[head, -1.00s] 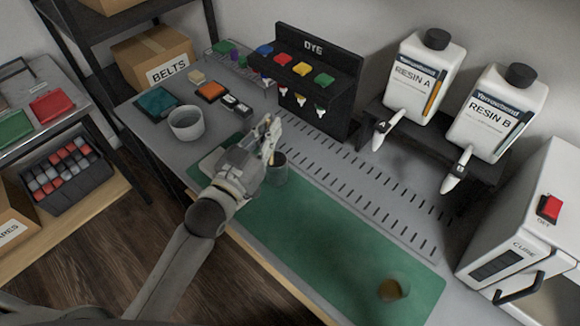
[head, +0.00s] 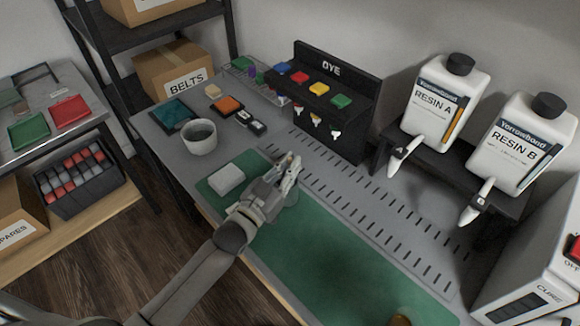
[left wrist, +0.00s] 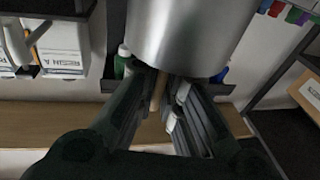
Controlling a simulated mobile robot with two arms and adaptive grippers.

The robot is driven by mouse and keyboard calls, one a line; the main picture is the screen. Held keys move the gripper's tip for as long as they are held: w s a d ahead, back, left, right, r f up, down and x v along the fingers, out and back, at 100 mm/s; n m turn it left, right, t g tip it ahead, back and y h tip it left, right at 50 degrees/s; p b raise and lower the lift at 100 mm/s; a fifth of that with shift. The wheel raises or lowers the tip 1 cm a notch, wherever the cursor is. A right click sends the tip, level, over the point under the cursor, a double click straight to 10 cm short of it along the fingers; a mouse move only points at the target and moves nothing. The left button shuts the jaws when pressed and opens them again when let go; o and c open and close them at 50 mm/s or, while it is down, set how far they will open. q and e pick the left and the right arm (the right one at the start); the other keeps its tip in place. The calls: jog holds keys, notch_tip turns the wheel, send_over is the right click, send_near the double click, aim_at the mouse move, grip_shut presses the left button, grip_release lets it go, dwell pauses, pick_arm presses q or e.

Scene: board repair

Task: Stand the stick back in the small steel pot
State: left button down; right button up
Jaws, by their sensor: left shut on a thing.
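My left gripper (head: 290,172) is over the upper left part of the green mat. In the left wrist view its fingers (left wrist: 165,100) are shut on a thin wooden stick (left wrist: 157,92). The steel pot (left wrist: 190,38) fills the top middle of that view, just beyond the fingers. Part of the stick is hidden by the fingers and the pot, so I cannot tell whether its end is inside the pot. In the head view the gripper hides most of the pot. My right gripper is not in view.
A white block (head: 228,179) lies on the green mat (head: 330,262) left of the gripper. A grey-white cup (head: 199,138) stands behind it. The black dye rack (head: 330,115) and resin bottles (head: 437,105) stand at the back. An amber cup (head: 400,321) shows at the bottom edge.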

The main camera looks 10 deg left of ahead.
pick_arm(q)
jog(key=shift+f, duration=0.2)
jog(key=c, duration=1.6)
grip_release()
jog(key=r+b+v, duration=0.1)
jog(key=v, duration=1.1)
jog(key=shift+f, duration=0.25)
